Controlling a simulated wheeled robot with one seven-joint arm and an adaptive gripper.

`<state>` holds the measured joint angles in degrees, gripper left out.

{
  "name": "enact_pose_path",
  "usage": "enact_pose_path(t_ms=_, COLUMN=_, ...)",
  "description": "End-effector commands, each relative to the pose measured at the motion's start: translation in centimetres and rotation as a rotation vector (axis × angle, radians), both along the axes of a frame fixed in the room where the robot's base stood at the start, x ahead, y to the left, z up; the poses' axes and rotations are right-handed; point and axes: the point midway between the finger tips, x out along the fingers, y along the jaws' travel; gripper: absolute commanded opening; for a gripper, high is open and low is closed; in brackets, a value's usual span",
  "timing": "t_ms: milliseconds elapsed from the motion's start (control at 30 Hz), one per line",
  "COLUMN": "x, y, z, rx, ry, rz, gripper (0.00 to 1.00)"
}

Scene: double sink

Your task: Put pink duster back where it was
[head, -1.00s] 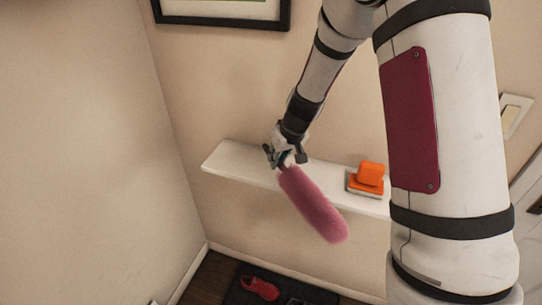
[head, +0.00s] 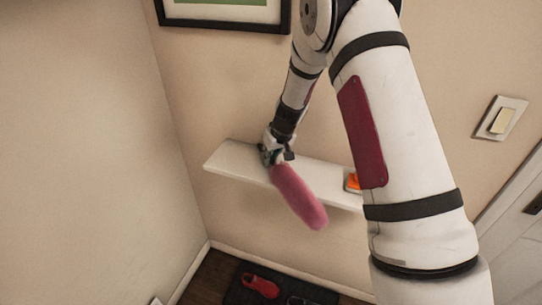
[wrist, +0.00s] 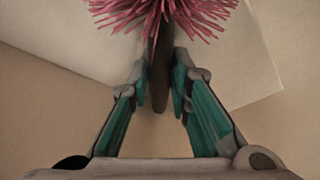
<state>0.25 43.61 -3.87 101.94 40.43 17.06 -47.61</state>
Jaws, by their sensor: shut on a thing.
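The pink duster (head: 299,197) has a long fluffy head that hangs down and to the right from my gripper (head: 273,155), in front of the white wall shelf (head: 232,160). In the wrist view my gripper (wrist: 160,88) is shut on the duster's dark handle (wrist: 160,80), and the pink fibres (wrist: 165,12) show at the top. The duster overlaps the shelf's front edge in the head view. I cannot tell whether it touches the shelf.
An orange object (head: 353,182) sits on the shelf, partly hidden by my arm. A framed picture (head: 225,14) hangs above and a light switch (head: 501,119) is at right. A red shoe (head: 260,286) lies on a dark mat (head: 238,291) below. The shelf's left end is bare.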

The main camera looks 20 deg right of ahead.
Motion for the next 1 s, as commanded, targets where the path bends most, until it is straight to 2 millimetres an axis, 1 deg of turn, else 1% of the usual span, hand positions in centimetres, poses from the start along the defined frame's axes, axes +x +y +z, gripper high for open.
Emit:
enact_pose_path(t_ms=167, x=0.0, y=0.0, z=-0.4, rx=0.0, ry=0.001, rz=0.0, gripper=0.0)
enact_pose_path(t_ms=200, x=0.0, y=0.0, z=-0.3, rx=0.0, ry=0.0, rz=0.0, gripper=0.28)
enact_pose_path(t_ms=233, x=0.0, y=0.0, z=-0.3, rx=0.0, ry=0.0, rz=0.0, gripper=0.34)
enact_pose_path(t_ms=267, x=0.0, y=0.0, z=-0.3, rx=0.0, ry=0.0, rz=0.0, gripper=0.39)
enact_pose_path(t_ms=533, x=0.0, y=0.0, z=-0.2, rx=0.0, ry=0.0, rz=0.0, gripper=0.39)
enact_pose_path(t_ms=667, x=-0.1, y=0.0, z=0.3, rx=0.0, ry=-0.001, rz=0.001, gripper=0.39)
enact_pose_path(t_ms=767, x=-0.4, y=-0.2, z=1.5, rx=-0.001, ry=-0.004, rz=0.0, gripper=0.39)
enact_pose_path(t_ms=867, x=-1.1, y=-0.4, z=3.0, rx=-0.001, ry=-0.003, rz=0.0, gripper=0.39)
enact_pose_path(t_ms=1000, x=-2.1, y=-0.7, z=5.7, rx=-0.001, ry=-0.004, rz=0.002, gripper=0.39)
